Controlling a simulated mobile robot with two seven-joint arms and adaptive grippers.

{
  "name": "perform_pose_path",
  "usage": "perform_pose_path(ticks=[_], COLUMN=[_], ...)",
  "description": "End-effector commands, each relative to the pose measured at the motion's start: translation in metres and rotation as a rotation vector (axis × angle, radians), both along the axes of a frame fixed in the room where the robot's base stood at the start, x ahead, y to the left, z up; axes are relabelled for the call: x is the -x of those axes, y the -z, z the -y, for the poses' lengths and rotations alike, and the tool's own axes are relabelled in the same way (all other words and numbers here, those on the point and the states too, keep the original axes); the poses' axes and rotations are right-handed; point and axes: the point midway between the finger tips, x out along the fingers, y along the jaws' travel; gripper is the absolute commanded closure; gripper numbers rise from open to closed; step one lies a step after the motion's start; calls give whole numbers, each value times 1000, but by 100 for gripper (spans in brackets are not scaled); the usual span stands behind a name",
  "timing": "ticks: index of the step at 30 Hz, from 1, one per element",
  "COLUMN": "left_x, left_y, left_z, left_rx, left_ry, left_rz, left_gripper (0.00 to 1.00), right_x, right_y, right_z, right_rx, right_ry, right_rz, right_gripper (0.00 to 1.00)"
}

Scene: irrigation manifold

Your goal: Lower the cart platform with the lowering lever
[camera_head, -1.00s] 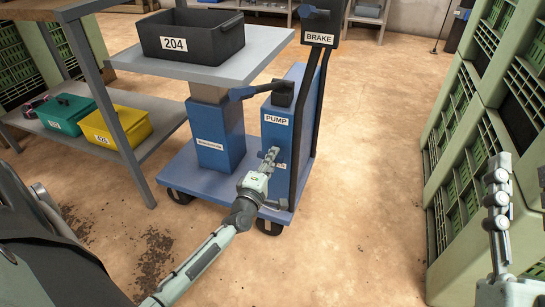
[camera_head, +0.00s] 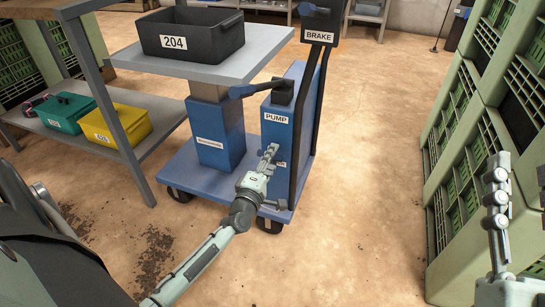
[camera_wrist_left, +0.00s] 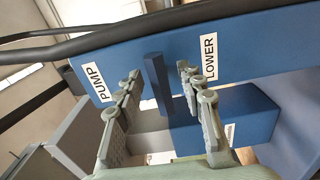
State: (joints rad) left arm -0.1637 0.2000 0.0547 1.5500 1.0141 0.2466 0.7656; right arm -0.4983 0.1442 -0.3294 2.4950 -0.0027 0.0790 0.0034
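The cart is blue, with a grey platform (camera_head: 262,50) held up on a blue column. Its pump housing (camera_head: 277,137) carries PUMP and LOWER labels. In the left wrist view, the LOWER label (camera_wrist_left: 209,58) is beside a dark blue bar, which looks like the lowering lever (camera_wrist_left: 156,80). My left gripper (camera_head: 270,154) is at the front of the housing. In the wrist view its fingers (camera_wrist_left: 160,88) are apart, one on each side of the lever, with gaps visible. In the head view the gripper hides the lever. My right gripper (camera_head: 498,185) is far right, away from the cart, seen edge-on.
A black bin labelled 204 (camera_head: 192,35) sits on the platform. A shelf with teal (camera_head: 66,114) and yellow (camera_head: 116,126) bins is left; green crates (camera_head: 480,130) are right. Floor between is clear.

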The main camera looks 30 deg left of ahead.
Motion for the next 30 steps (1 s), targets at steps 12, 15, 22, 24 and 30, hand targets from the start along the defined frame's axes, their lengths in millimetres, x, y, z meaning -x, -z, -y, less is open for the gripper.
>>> perform_pose_path(ticks=[12, 15, 22, 24, 30], left_x=[81, 96, 111, 111, 111], left_y=[1, 1, 0, 0, 0], left_z=[20, 23, 27, 27, 27], left_rx=[0, 0, 0, 0, 0], left_ry=[1, 1, 1, 0, 0], left_rz=[-3, -3, -1, -1, 0], left_gripper=[62, 62, 62, 62, 62], right_x=[0, 0, 0, 0, 0], right_y=[-1, -1, -1, -1, -1], right_z=[0, 0, 0, 0, 0], right_rx=[-2, -2, -2, -2, -2], right_ry=[0, 0, 0, 0, 0], right_rz=[2, 2, 2, 2, 2], right_gripper=[60, 60, 60, 60, 60])
